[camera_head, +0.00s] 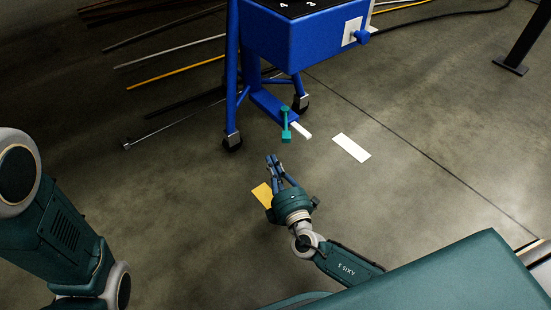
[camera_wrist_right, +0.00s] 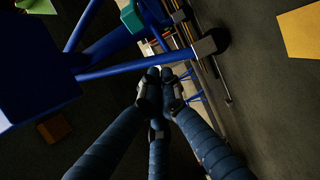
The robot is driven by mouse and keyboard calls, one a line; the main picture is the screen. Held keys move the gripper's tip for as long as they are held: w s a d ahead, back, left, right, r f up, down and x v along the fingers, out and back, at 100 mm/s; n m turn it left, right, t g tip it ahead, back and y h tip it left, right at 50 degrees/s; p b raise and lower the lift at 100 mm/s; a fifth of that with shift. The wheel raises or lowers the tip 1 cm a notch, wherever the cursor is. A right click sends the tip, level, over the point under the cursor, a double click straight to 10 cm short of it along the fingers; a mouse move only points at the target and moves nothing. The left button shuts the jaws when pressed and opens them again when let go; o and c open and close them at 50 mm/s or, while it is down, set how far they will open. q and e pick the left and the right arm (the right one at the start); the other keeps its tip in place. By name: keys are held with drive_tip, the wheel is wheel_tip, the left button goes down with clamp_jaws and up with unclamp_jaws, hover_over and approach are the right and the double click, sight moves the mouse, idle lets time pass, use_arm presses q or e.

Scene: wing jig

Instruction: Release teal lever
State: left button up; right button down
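The teal lever (camera_head: 286,126) stands at the foot of the blue jig stand, a slim bar with a wider block at each end. In the right wrist view a teal block (camera_wrist_right: 132,16) at the top edge looks like part of it. My right gripper (camera_head: 272,160) is just in front of the lever, on the near side, with a gap between them. In the wrist view its blue fingers (camera_wrist_right: 160,76) come together at the tips with nothing seen between them. Of my left arm only links show at the left edge; its gripper is out of view.
The blue stand (camera_head: 292,42) has legs on dark casters (camera_head: 232,142). White floor marks (camera_head: 351,148) and a yellow one (camera_head: 262,194) lie nearby. Long rods (camera_head: 175,75) lie at the upper left. A dark post (camera_head: 511,66) stands at the upper right.

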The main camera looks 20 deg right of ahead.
drive_tip(key=w+d+b, duration=0.3)
drive_tip(key=w, duration=0.4)
drive_tip(key=shift+d, duration=0.35)
